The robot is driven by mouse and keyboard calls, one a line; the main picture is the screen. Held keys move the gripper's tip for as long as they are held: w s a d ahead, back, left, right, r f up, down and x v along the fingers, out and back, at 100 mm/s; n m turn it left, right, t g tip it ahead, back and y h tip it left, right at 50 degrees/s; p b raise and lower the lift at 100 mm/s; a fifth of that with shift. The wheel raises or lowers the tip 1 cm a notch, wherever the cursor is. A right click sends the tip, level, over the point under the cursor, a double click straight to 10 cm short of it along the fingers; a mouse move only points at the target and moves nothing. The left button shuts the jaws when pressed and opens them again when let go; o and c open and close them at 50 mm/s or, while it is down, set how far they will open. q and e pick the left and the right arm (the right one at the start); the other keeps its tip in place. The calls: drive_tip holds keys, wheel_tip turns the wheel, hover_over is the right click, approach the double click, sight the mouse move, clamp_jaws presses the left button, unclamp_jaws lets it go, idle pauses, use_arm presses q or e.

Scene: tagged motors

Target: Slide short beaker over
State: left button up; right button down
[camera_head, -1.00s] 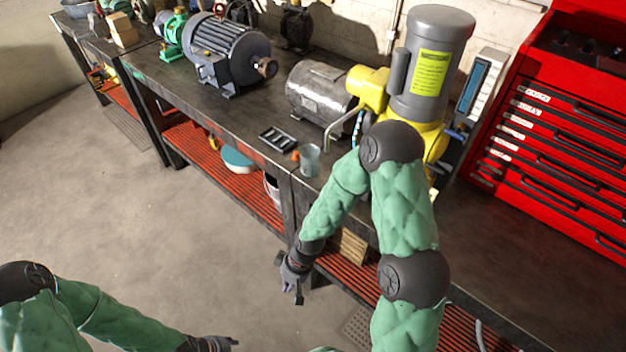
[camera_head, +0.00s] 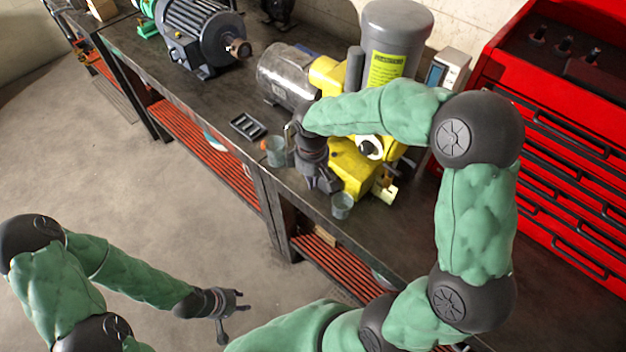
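Two small clear beakers stand on the dark workbench (camera_head: 225,110). One beaker (camera_head: 342,206) is by the front edge, just in front of my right gripper; it looks the shorter of the two. The other beaker (camera_head: 277,152) stands further left, beside my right wrist. My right gripper (camera_head: 329,187) points down over the bench between the beakers, close to the shorter one. Its fingers are dark and small, so I cannot tell their opening or whether they touch the glass. My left gripper (camera_head: 236,310) is open and empty over the floor, away from the bench.
A yellow and grey pump motor (camera_head: 395,45) stands right behind my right gripper. A silver motor (camera_head: 290,75), a dark tray (camera_head: 248,127) and a large grey motor (camera_head: 200,35) are further left. A red tool chest (camera_head: 560,140) stands at the right.

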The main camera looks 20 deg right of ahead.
sight(349, 210)
wheel_tip(349, 210, down, 7)
drive_tip(key=shift+r+b, duration=0.1)
drive_tip(key=shift+b, duration=0.65)
drive_tip(key=shift+s+d+f, duration=0.2)
drive_tip(key=shift+s+d, duration=0.65)
drive_tip(key=shift+s, duration=0.3)
drive_tip(key=shift+s+d, duration=0.35)
drive_tip(key=shift+s, duration=0.05)
drive_tip(key=shift+s+d, duration=0.1)
drive_tip(key=s+d, duration=0.4)
drive_tip(key=shift+s+r+p, duration=0.1)
drive_tip(key=shift+s+p, duration=0.2)
drive_tip(key=shift+s, duration=0.1)
drive_tip(key=shift+s+d, duration=0.25)
drive_tip(key=shift+s, duration=0.25)
drive_tip(key=shift+w, duration=0.1)
